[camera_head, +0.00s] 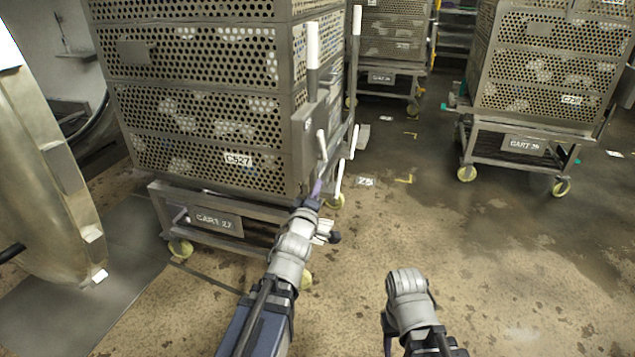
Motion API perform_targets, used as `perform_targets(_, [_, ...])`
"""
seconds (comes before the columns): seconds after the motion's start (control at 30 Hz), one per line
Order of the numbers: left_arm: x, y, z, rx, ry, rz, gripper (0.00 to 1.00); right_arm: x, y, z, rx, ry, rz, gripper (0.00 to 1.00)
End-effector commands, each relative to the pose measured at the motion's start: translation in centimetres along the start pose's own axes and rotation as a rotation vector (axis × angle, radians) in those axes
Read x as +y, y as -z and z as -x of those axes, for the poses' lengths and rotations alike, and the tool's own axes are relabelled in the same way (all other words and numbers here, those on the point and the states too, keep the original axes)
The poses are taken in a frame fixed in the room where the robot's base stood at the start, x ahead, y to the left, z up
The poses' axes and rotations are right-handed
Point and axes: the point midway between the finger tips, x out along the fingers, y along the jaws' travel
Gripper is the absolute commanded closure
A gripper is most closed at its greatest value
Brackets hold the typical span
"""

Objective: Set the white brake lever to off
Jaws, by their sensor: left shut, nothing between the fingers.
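The brake lever (322,146) is a short white handle at the right front corner of the cart marked CART 27 (217,223). It stands nearly upright with a slight tilt. My left gripper (318,188) is at the end of the arm that reaches up from the bottom. It is shut and empty, just below the white lever in the picture. I cannot tell whether its tip touches the lever. My right arm shows at the bottom centre right, but its gripper does not show.
Perforated crates (200,120) are stacked on CART 27. Taller white handles (313,45) rise at its right side. A round metal door (45,180) stands at the left. Another loaded cart (523,145) is at the right. The floor at the lower right is clear.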

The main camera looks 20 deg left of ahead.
Motion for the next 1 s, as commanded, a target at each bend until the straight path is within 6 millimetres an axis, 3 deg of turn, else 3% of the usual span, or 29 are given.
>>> perform_targets(0.03, [-2.2,0.0,0.0,0.019,-0.062,0.052,1.0,-0.3,0.2,-3.5,0.0,0.0,0.0,0.5])
perform_targets(0.1, [-2.6,0.6,0.1,0.031,-0.154,0.128,1.0,-0.5,0.3,-5.6,0.001,0.0,0.0,0.5])
perform_targets(0.33, [-3.0,2.0,1.5,0.017,-0.386,0.307,1.0,-1.0,0.6,-10.2,0.002,-0.001,0.0,0.5])
perform_targets(0.5, [-2.8,2.4,2.2,-0.002,-0.46,0.362,1.0,-1.1,0.6,-11.3,0.002,-0.001,0.0,0.5])
perform_targets(0.73, [-2.4,2.5,2.2,-0.007,-0.472,0.372,1.0,-1.1,0.6,-11.1,0.002,-0.001,0.0,0.5])
perform_targets(1.0, [-1.5,2.8,0.5,-0.006,-0.471,0.371,1.0,-1.0,0.6,-10.2,0.001,-0.001,0.0,0.5])
